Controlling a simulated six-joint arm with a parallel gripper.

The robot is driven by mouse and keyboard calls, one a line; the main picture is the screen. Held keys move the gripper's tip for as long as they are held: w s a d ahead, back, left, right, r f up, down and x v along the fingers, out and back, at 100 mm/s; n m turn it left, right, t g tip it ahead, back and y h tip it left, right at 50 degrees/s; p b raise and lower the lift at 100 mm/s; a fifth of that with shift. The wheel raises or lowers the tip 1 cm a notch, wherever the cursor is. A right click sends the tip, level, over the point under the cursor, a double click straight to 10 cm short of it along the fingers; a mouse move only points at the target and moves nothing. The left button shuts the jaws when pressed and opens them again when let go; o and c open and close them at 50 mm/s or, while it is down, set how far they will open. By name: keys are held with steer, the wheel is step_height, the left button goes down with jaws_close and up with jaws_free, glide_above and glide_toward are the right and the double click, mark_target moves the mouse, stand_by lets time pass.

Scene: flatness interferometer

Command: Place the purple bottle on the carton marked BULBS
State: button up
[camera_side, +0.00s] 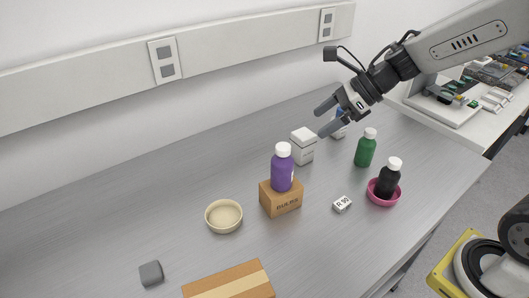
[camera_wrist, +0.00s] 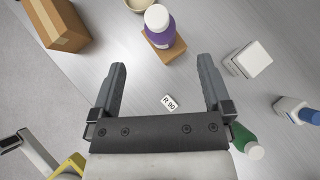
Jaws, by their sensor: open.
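The purple bottle (camera_side: 282,170) with a white cap stands upright on the brown carton marked BULBS (camera_side: 281,203). In the wrist view the bottle (camera_wrist: 159,28) shows from above on the carton (camera_wrist: 176,48), beyond my fingertips. My gripper (camera_side: 322,119) is open and empty, raised above the bench behind and to the right of the bottle. In the wrist view my gripper's two fingers (camera_wrist: 162,72) are spread wide with nothing between the tips. The gripper is apart from the bottle.
A white box (camera_side: 302,147), a green bottle (camera_side: 365,149) and a black bottle (camera_side: 389,181) in a pink dish (camera_side: 382,200) stand nearby. A small R 90 block (camera_side: 342,204), a beige bowl (camera_side: 223,217), a grey block (camera_side: 151,273) and a larger carton (camera_side: 228,284) are on the bench.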

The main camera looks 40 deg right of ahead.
steer(key=w+d+f+m+t+h, duration=0.1)
steer(key=d+f+m+t+h, duration=0.2)
steer(key=m, duration=1.2)
steer(key=d+f+m+h, duration=0.2)
steer(key=d+m+h, duration=0.2)
steer(key=m, duration=1)
steer(key=s+a+f+m+g, duration=0.1)
steer(key=s+f+m+g, duration=0.5)
steer(key=s+m, duration=0.5)
steer(key=f+m, duration=0.1)
steer(key=m, duration=0.5)
steer(key=shift+a+f, duration=0.25)
